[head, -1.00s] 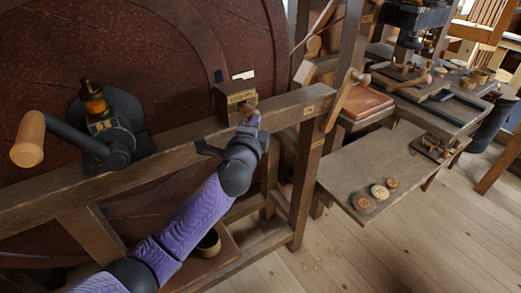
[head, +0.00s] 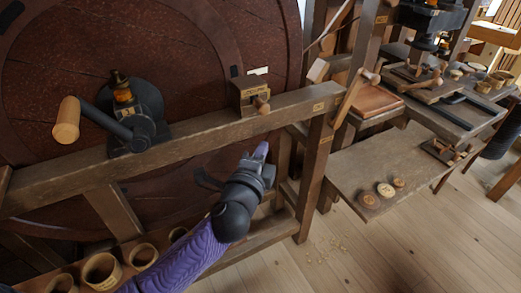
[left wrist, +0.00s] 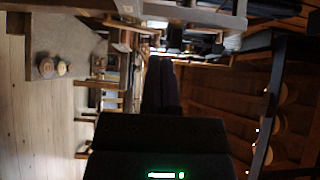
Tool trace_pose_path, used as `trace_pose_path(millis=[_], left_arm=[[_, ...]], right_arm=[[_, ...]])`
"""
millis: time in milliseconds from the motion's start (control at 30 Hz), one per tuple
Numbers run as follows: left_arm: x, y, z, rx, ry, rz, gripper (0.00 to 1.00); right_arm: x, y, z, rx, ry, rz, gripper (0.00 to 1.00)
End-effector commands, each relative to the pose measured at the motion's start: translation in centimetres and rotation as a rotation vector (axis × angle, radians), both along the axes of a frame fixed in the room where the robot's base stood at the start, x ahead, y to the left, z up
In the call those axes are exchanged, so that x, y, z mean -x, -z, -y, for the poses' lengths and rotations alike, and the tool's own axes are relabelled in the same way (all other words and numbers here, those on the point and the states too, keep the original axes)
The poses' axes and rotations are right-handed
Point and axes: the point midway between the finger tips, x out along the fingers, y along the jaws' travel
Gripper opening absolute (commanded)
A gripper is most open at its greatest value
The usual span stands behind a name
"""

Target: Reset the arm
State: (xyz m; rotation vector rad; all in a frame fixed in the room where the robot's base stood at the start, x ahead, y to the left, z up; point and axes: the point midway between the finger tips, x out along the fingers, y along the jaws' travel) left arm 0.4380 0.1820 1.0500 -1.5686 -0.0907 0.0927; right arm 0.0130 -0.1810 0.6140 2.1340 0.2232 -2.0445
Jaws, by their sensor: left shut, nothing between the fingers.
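My left arm reaches in from the bottom of the head view in a purple sleeve. Its gripper (head: 258,160) is shut and empty, below the wooden beam (head: 200,132) and apart from the small wooden box with a knob (head: 250,95). In the left wrist view the dark fingers (left wrist: 162,85) lie together with nothing between them. My right gripper is in neither view.
A large dark red wheel (head: 200,50) stands behind the beam. A crank with a wooden handle (head: 67,120) juts out at left. Several wooden cups (head: 102,270) stand at lower left. A low bench (head: 400,170) carries round wooden discs (head: 386,190). The floor (head: 400,250) at lower right is clear.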

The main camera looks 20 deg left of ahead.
Motion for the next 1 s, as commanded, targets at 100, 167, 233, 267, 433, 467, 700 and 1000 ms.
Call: trace_pose_path(millis=[100,167,233,267,433,467,700,1000], left_arm=[[0.6,0.0,0.1,0.0,-0.001,0.0,0.0],[0.6,0.0,0.1,0.0,-0.001,0.0,0.0],[0.6,0.0,0.1,0.0,-0.001,0.0,0.0],[0.6,0.0,0.1,0.0,-0.001,0.0,0.0],[0.6,0.0,0.1,0.0,0.0,0.0,0.0],[0.6,0.0,0.1,0.0,0.0,0.0,0.0],[2.5,13.3,-1.0,0.22,-0.044,-0.322,0.0],[22.8,37.7,-1.4,0.807,-0.442,-0.946,0.0]], right_arm=[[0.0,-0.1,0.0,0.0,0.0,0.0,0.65],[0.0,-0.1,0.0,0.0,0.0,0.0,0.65],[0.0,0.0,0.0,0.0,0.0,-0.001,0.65],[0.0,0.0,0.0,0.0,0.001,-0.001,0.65],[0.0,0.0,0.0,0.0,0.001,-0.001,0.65],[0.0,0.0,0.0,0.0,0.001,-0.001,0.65],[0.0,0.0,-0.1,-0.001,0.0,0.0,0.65],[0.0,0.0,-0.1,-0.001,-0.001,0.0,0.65]])
